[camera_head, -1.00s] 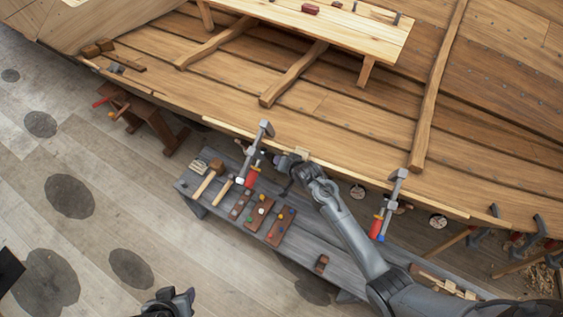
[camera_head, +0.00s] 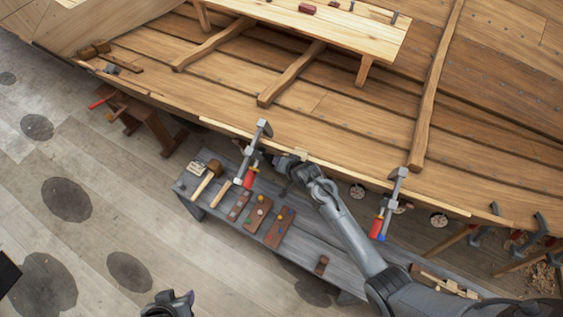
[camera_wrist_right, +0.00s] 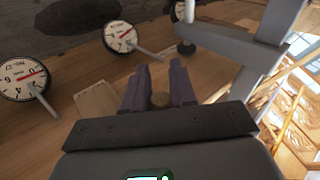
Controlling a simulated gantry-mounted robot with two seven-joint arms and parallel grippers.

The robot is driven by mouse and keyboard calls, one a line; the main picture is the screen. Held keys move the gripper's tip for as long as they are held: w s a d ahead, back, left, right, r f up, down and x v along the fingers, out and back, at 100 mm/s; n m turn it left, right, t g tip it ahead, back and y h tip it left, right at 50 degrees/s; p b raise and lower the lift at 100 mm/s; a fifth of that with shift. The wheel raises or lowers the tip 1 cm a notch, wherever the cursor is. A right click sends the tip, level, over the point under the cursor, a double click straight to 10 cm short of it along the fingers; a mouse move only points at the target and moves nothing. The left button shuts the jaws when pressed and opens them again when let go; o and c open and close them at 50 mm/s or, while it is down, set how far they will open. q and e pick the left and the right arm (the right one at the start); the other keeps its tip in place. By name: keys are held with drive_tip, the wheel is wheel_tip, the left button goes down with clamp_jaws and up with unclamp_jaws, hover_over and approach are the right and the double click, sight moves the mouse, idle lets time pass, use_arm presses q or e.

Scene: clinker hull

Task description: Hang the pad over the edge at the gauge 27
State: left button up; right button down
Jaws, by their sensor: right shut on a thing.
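My right gripper (camera_head: 288,163) is at the hull's upper edge (camera_head: 330,168), near a clamp. My left gripper (camera_head: 168,305) is at the bottom, away from everything.
Bar clamps with red handles (camera_head: 249,177) (camera_head: 376,227) grip the edge on both sides of my right gripper. A grey bench (camera_head: 315,247) below carries mallets (camera_head: 208,178) and small trays (camera_head: 258,213). A trestle (camera_head: 150,120) stands left.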

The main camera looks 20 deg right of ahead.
drive_tip(key=shift+d+f, duration=0.1)
drive_tip(key=shift+f, duration=0.15)
drive_tip(key=c, duration=0.8)
unclamp_jaws()
drive_tip(key=v, duration=1)
drive_tip(key=shift+s+r, duration=0.3)
drive_tip(key=shift+s, duration=0.1)
